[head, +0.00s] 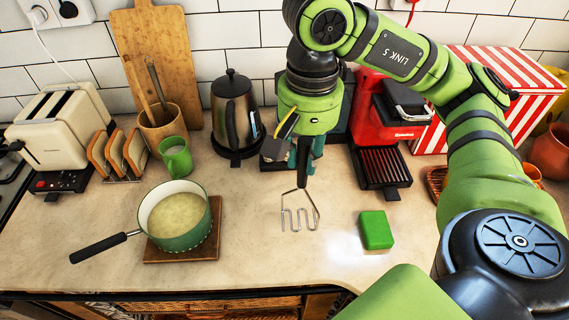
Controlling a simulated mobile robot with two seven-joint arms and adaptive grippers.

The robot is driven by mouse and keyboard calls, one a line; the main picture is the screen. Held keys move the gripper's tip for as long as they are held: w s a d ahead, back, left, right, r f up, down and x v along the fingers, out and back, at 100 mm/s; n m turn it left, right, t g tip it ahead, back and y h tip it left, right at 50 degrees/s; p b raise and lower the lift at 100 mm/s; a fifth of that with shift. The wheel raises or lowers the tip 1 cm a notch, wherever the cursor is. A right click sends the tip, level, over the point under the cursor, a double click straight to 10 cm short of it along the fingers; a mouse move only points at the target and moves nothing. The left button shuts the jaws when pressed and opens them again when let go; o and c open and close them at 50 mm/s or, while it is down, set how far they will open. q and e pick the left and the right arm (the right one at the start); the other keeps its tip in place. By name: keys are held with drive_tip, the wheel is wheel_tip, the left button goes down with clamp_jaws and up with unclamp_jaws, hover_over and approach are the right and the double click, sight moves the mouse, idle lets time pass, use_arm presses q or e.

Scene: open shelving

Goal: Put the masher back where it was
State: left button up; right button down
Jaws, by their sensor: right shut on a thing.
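The masher (303,172) is upright in my right gripper (302,150), which is shut on its dark handle. Its zigzag wire head points down over the middle of the counter. I cannot tell whether the wire touches the counter. A green pot (205,235) with pale, creamy contents stands on a wooden board (160,255) to the left of the masher. A wooden utensil holder (172,132) with a couple of utensils stands farther back on the left. My left gripper is not in view.
A green block (376,230) lies right of the masher. A green mug (176,160), a toast rack (120,155), a toaster (60,130) and a kettle (232,115) stand left. A red grill (383,130) stands back right. The front middle counter (290,265) is clear.

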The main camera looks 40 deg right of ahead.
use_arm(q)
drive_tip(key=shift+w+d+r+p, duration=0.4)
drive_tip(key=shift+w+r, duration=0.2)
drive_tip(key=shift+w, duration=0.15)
use_arm(e)
drive_tip(key=w+f, duration=0.5)
drive_tip(key=f, duration=0.2)
drive_tip(key=shift+a, duration=0.15)
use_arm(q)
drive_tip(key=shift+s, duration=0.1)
use_arm(e)
drive_tip(key=shift+s+r, duration=0.1)
drive_tip(key=shift+f, duration=0.25)
drive_tip(key=c, duration=1.1)
unclamp_jaws()
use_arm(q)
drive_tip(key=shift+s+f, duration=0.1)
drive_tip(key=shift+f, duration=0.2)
